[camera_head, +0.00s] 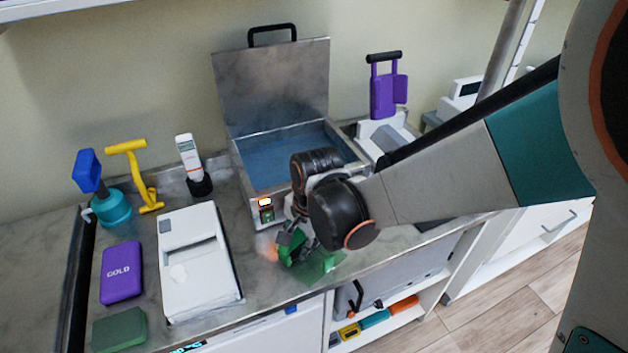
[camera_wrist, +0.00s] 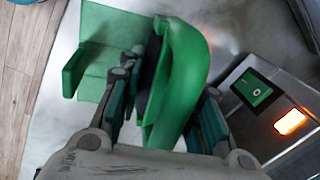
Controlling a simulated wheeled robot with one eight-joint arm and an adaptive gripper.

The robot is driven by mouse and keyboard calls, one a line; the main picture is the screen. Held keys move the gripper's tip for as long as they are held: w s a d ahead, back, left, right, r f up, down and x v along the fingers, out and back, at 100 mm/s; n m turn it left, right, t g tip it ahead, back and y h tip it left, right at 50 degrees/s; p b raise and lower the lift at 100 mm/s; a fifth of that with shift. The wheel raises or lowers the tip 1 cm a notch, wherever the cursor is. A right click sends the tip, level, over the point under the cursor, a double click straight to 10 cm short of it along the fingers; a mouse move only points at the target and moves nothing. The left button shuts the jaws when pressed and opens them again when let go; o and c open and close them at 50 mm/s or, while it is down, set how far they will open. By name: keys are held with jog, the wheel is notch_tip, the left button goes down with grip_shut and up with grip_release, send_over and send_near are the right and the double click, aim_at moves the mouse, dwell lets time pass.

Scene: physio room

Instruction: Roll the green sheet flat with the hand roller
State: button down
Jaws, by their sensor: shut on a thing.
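The green sheet (camera_head: 322,268) lies on the grey counter near its front edge, partly hidden by my gripper. My gripper (camera_head: 296,245) is low at the counter, just in front of the metal bath. In the wrist view my gripper (camera_wrist: 165,115) is shut on a green curved piece with a dark part beside it, which looks like the hand roller (camera_wrist: 190,65). The roller is over or beside the sheet's right side; I cannot tell whether it touches.
The open metal bath (camera_head: 240,165) with blue water stands close behind my gripper, its lit orange switch facing front. Left are a white device (camera_head: 197,260), purple GOLD box (camera_head: 121,272), green block (camera_head: 120,330) and yellow tool (camera_head: 148,185). A purple-handled device (camera_head: 386,95) stands right.

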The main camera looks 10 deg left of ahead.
jog(key=shift+s+d, duration=1.25)
jog(key=shift+d, duration=0.1)
jog(key=shift+w+a+b, duration=0.15)
jog(key=shift+w+a, duration=0.8)
jog(key=shift+a, duration=0.2)
jog(key=shift+w+a+b, duration=0.15)
jog(key=shift+w+a, duration=0.75)
jog(key=shift+a, duration=0.25)
jog(key=shift+w+a+r, duration=0.1)
jog(key=shift+w+a, duration=0.25)
jog(key=shift+a, duration=0.15)
jog(key=shift+d, duration=0.1)
jog(key=shift+s+d, duration=1.1)
jog(key=shift+d, duration=0.25)
jog(key=shift+s+d, duration=1.1)
jog(key=shift+d, duration=0.25)
notch_tip(320, 180, up, 8)
jog(key=p, duration=0.6)
